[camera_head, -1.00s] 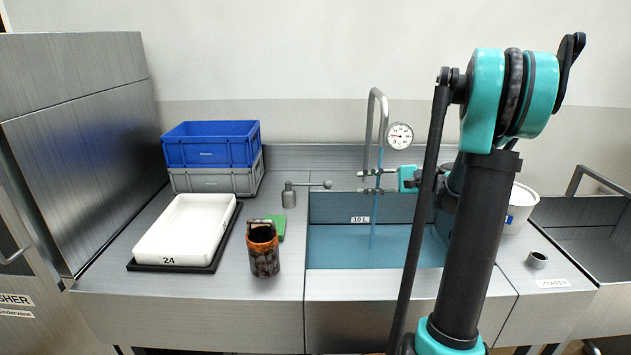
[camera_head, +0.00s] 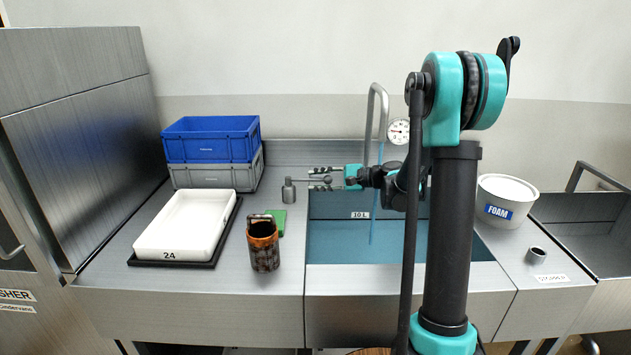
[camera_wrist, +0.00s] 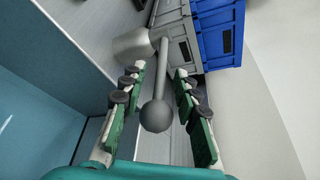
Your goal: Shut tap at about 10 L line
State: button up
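The tap lever (camera_head: 312,181) is a grey rod with a ball end on a round grey base (camera_head: 289,192), left of the sink. A curved spout (camera_head: 371,110) pours a blue water stream (camera_head: 373,220) into the sink. The water (camera_head: 335,240) stands just under the 10 L label (camera_head: 360,215) on the back wall. My gripper (camera_head: 318,178) is open at the lever's ball end. In the wrist view the lever's ball (camera_wrist: 156,116) lies between the two green-padded fingers of my gripper (camera_wrist: 160,84), with gaps on both sides.
A round gauge (camera_head: 398,131) is behind the spout. Blue and grey crates (camera_head: 212,142), a white tray (camera_head: 187,225), a green sponge (camera_head: 276,222) and a brown jar (camera_head: 263,247) stand left.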

jog(key=shift+w+a+f, duration=0.1)
jog(key=shift+a, duration=0.3)
jog(key=shift+c, duration=0.4)
grip_shut()
